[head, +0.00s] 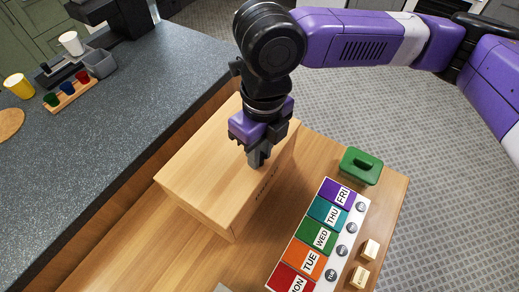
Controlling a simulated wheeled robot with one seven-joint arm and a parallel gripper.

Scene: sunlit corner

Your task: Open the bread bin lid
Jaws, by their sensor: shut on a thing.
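The bread bin (190,178) is a pale wooden box with dark lettering on its right-hand side. It stands on the wooden table against the grey counter. Its flat lid (215,150) looks down, and no gap shows under it. My gripper (258,156) comes down from above at the lid's right-hand edge, near the lettering. Its fingers are shut on the lid there. The exact part between the fingers is hidden by the fingers themselves.
A weekday board (318,235) with coloured cards lies right of the bin. Beyond it sits a green handled block (361,166). Two small wooden blocks (371,249) stand at the right. The counter (120,130) holds a yellow cup (19,86), a white cup (71,43) and a small rack (70,93).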

